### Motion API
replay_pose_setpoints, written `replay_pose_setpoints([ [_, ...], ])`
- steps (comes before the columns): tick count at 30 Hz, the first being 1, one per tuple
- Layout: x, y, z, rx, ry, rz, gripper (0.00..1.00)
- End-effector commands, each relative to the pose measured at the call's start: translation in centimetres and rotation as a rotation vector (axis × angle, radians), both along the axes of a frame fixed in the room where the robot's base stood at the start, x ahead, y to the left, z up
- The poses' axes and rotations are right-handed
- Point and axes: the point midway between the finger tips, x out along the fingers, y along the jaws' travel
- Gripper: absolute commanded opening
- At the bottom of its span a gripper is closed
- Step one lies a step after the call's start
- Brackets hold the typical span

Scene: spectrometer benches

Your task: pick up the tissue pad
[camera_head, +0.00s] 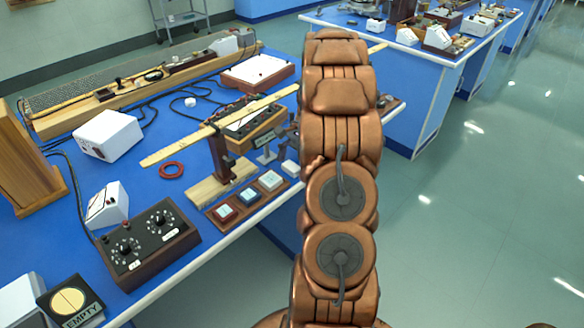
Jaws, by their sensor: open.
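I cannot single out the tissue pad with certainty. A low wooden tray (237,222) lies at the front edge of the blue bench. My copper arm rises through the middle of the picture and covers the bench just right of these pieces. My gripper is not visible.
A wooden stand (221,155) carries a long ruler-like bar (190,143) over the bench. A second bench (400,95) stands behind right. The floor at right (480,210) is clear.

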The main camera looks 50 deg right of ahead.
Motion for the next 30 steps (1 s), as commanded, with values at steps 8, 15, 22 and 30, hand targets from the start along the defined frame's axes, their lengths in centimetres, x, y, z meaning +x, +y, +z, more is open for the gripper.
replay_pose_setpoints([
  [8,0.0,0.0,0.0,0.000,0.000,0.000,0.67],
  [15,0.0,0.0,0.0,0.000,0.000,0.001,0.42],
  [22,0.0,0.0,0.0,0.000,0.000,0.001,0.38],
  [30,0.1,-0.1,1.3,-0.003,-0.003,0.002,0.38],
])
